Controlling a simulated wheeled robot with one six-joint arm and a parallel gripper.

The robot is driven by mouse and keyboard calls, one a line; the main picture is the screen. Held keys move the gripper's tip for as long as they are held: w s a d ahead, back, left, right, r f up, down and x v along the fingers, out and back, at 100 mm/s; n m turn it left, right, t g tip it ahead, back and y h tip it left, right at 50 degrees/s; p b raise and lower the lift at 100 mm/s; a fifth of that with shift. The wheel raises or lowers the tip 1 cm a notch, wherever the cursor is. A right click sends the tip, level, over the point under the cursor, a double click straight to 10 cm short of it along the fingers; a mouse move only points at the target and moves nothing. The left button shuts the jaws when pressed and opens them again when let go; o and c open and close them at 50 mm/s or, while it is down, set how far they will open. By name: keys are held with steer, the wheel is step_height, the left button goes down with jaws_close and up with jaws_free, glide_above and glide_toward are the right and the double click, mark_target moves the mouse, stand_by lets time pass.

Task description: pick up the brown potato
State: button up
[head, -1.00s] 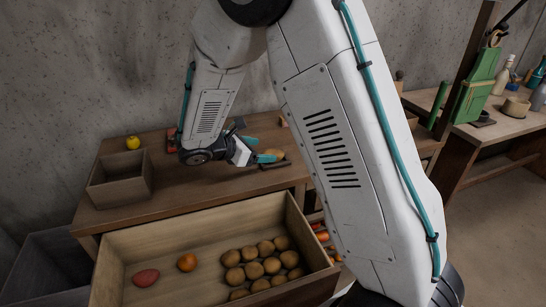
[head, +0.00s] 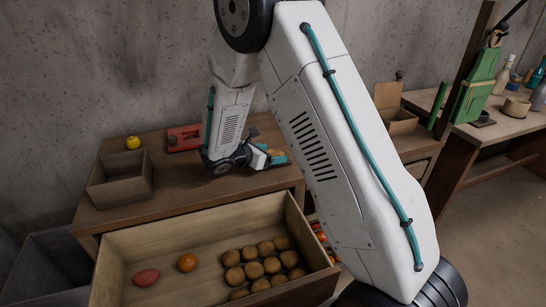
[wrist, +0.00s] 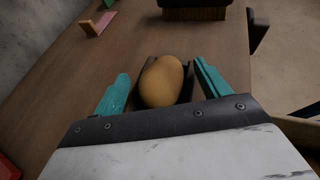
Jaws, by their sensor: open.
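A brown potato (wrist: 161,81) sits on a small dark tray (wrist: 186,98) on the wooden table, seen in the wrist view. My gripper (wrist: 160,86) is open, with one teal finger on each side of the potato. Several more brown potatoes (head: 265,265) lie in the large wooden crate (head: 118,243) in front.
A yellow fruit (head: 133,142), an empty wooden box (head: 121,184) and a red object (head: 184,138) are on the table's left side. The crate also holds a red potato-like item (head: 146,277) and an orange fruit (head: 187,262). A brush-like object (wrist: 194,10) lies beyond the potato.

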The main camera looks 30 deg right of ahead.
steer(key=c, duration=1)
steer(key=shift+c, duration=0.3)
